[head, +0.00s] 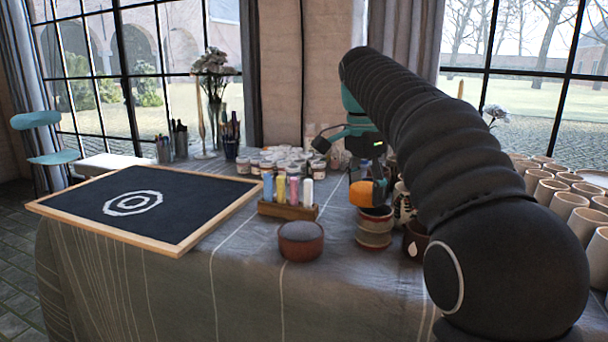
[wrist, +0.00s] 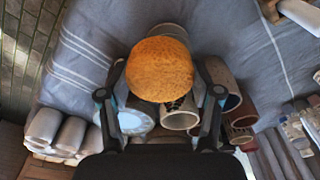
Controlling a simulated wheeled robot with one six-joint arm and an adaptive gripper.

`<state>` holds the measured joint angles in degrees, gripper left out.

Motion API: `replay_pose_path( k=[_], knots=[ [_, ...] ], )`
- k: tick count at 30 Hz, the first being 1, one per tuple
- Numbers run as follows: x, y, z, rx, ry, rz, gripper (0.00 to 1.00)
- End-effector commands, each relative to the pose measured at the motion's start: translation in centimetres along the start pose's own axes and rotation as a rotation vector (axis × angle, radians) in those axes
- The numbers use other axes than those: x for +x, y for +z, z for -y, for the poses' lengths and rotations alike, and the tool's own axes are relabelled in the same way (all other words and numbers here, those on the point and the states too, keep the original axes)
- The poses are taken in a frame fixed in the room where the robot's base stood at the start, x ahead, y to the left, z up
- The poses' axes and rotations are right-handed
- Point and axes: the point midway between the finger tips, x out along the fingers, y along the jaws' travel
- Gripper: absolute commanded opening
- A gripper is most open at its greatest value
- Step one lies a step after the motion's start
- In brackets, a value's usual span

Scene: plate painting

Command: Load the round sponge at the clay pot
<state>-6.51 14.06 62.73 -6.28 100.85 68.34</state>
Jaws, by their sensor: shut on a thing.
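The round orange sponge (head: 362,194) is between the fingers of my gripper (head: 365,180), which is shut on it. In the wrist view the sponge (wrist: 160,69) fills the space between the two fingertips (wrist: 162,80) and hides what lies behind it. In the head view the sponge appears just above a banded reddish-brown pot (head: 375,234), likely the clay pot. I cannot tell whether the sponge touches its rim. The pot's opening is partly hidden by the sponge.
A rack of coloured bottles (head: 288,211) and a framed black board (head: 135,204) lie left. A dark pot with a white drop (head: 417,241) stands right, near many pale cups (head: 570,205).

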Motion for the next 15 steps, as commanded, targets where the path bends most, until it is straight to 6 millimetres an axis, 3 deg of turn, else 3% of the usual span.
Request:
replay_pose_path(
  k=[3, 7, 12, 15],
  knots=[
    [-1.1, 4.1, 2.8, -0.215, -0.024, 0.0, 0.36],
    [-1.7, 7.9, 4.9, -0.399, -0.046, -0.003, 0.36],
    [-2.0, 10.8, 6.1, -0.53, -0.062, -0.006, 0.36],
    [-1.9, 11.3, 6.3, -0.554, -0.065, -0.006, 0.36]
  ],
)
